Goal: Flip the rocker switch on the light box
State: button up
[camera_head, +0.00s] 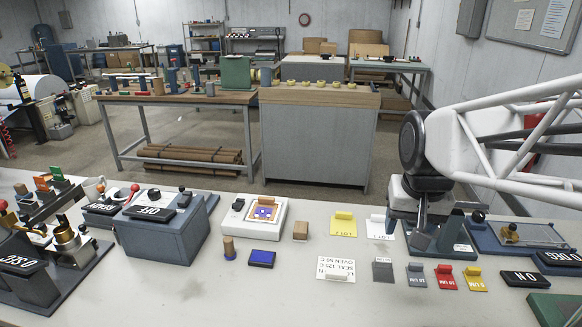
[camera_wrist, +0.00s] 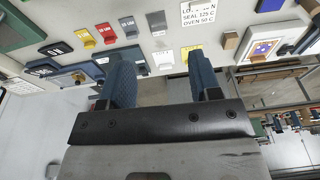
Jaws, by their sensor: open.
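The light box (camera_head: 270,226) is a low white box on the table, left of centre in the head view. A purple and yellow picture lies on its top, and a small black rocker switch (camera_head: 238,204) sits at its left side. In the wrist view the light box (camera_wrist: 247,40) is at the upper right. My gripper (camera_wrist: 163,72) is open and empty, with two blue ridged fingers. In the head view my gripper (camera_head: 422,215) is at the right, well apart from the light box. Which way the rocker is tipped is too small to tell.
A wooden block (camera_head: 301,230), a yellow card (camera_head: 343,226) and a white card (camera_head: 378,227) lie between my gripper and the light box. A blue-grey box with an OFF plate (camera_head: 160,237) stands left of it. A blue pad (camera_head: 262,259) lies in front.

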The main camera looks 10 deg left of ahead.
jog(key=w+a, duration=0.9)
jog(key=w, duration=0.5)
jog(key=g, duration=0.2)
send_over(239, 201)
jog(key=f, duration=1.7)
jog(key=shift+s+d+f, duration=0.1)
jog(key=shift+s+d, duration=0.15)
jog(key=shift+d, duration=0.05)
jog(key=shift+a+f, duration=0.2)
jog(key=shift+a, duration=0.15)
jog(key=shift+f, duration=0.15)
jog(key=shift+f, duration=3.75)
